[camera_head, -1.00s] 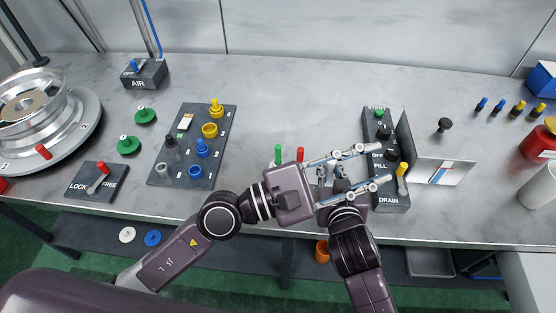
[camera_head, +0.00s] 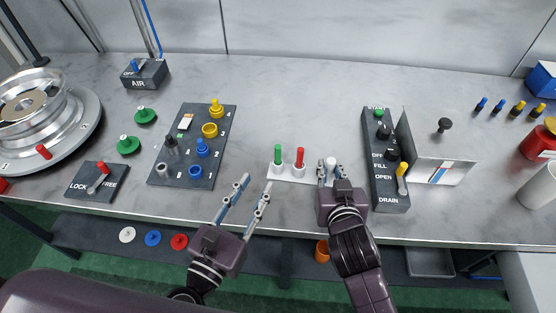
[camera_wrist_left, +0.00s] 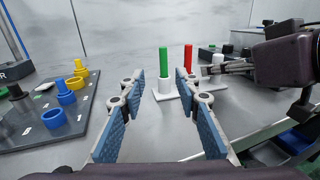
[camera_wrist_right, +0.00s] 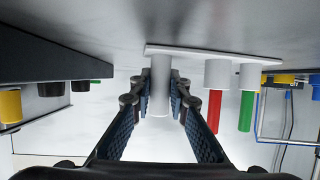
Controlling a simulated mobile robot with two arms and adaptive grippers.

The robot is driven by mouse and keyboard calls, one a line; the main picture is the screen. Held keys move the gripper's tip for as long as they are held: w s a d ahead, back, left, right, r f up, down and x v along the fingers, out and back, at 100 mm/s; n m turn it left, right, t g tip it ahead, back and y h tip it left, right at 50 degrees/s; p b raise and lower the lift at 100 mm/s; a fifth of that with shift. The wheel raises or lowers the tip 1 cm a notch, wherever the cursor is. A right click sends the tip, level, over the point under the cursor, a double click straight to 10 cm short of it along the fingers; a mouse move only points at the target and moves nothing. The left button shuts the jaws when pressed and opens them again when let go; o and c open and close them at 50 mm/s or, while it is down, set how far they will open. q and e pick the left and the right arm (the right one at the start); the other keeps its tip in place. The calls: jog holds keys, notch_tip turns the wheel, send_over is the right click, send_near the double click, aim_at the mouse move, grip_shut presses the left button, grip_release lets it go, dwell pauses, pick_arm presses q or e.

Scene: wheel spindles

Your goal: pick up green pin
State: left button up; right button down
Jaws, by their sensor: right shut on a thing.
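The green pin (camera_head: 278,154) stands upright in a white socket at the left end of a white holder (camera_head: 287,177). A red pin (camera_head: 300,156) stands beside it in the middle socket. In the left wrist view the green pin (camera_wrist_left: 163,62) shows ahead, between my open fingers but beyond them. My left gripper (camera_head: 256,184) is open and empty, to the left and front of the holder. My right gripper (camera_head: 331,169) is shut on the white post (camera_wrist_right: 160,85) at the holder's right end. The post's near side is partly hidden by the fingers in the head view.
A dark control box (camera_head: 383,198) stands just right of my right gripper. A dark board (camera_head: 185,178) with yellow, blue and grey parts lies to the left. The table behind the holder is clear. The table's front edge runs close to my left gripper.

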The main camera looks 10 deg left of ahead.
aim_at(277, 155)
pick_arm(q)
jog(key=shift+x, duration=2.6)
jog(key=shift+d+x, duration=0.15)
jog(key=shift+x, duration=1.45)
jog(key=shift+d+x, duration=0.15)
jog(key=shift+x, duration=1.45)
jog(key=shift+s, duration=0.1)
grip_shut()
